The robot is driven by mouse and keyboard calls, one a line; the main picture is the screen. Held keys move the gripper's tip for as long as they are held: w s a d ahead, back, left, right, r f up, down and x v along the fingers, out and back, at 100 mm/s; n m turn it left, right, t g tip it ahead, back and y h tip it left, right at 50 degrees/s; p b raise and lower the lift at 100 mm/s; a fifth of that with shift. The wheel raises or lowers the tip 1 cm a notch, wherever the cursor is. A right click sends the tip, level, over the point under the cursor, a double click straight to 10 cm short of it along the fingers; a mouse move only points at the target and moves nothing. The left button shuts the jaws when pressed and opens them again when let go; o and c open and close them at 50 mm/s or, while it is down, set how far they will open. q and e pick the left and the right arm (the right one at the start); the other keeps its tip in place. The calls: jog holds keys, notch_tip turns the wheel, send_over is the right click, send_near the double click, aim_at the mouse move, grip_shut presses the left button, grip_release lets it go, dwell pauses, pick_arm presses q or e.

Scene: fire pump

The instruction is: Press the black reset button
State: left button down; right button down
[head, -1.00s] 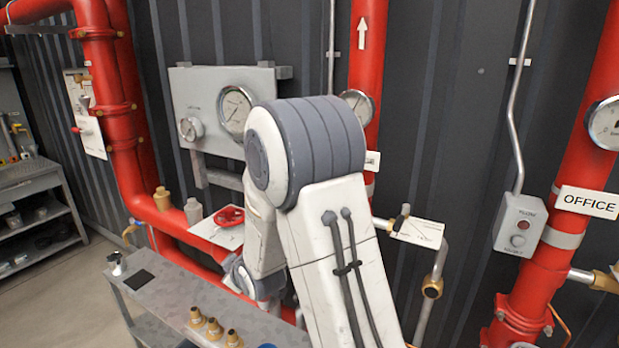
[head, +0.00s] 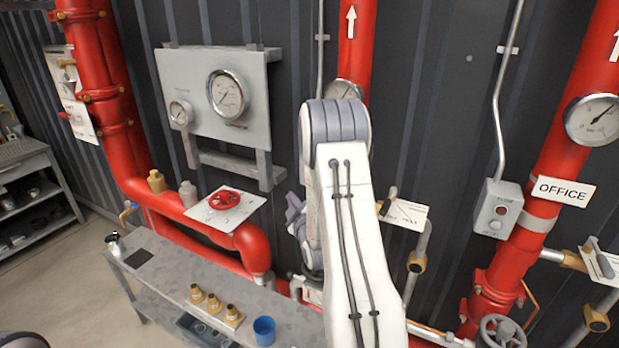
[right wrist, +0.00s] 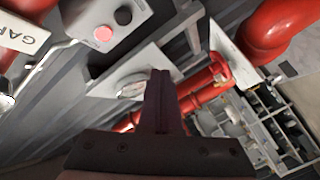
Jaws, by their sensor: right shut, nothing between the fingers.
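In the right wrist view, a grey box (right wrist: 133,33) carries a black button (right wrist: 123,15) and a pinkish-red button (right wrist: 103,34) side by side. My right gripper's dark fingers (right wrist: 160,75) are shut, empty and apart from the box, which lies up and left of the tips. In the head view my right arm covers the wall beside the gauge panel (head: 205,85), and I cannot see this box there. Part of the right gripper (head: 294,207) shows left of the arm, beside the red pipework. My left gripper is not in view.
A second grey button box (head: 495,208) hangs beside the OFFICE sign (head: 563,190). A grey bench (head: 180,275) holds a blue cup (head: 264,330). Red pipes line the wall.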

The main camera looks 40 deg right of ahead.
jog(key=w+d, duration=0.3)
jog(key=d, duration=0.4)
jog(key=shift+d+p, duration=0.3)
jog(key=shift+d, duration=0.05)
jog(key=shift+w+d, duration=0.1)
dwell(1.7)
jog(key=shift+w+d+b, duration=0.15)
jog(key=shift+d+b, duration=0.1)
jog(key=shift+b, duration=0.15)
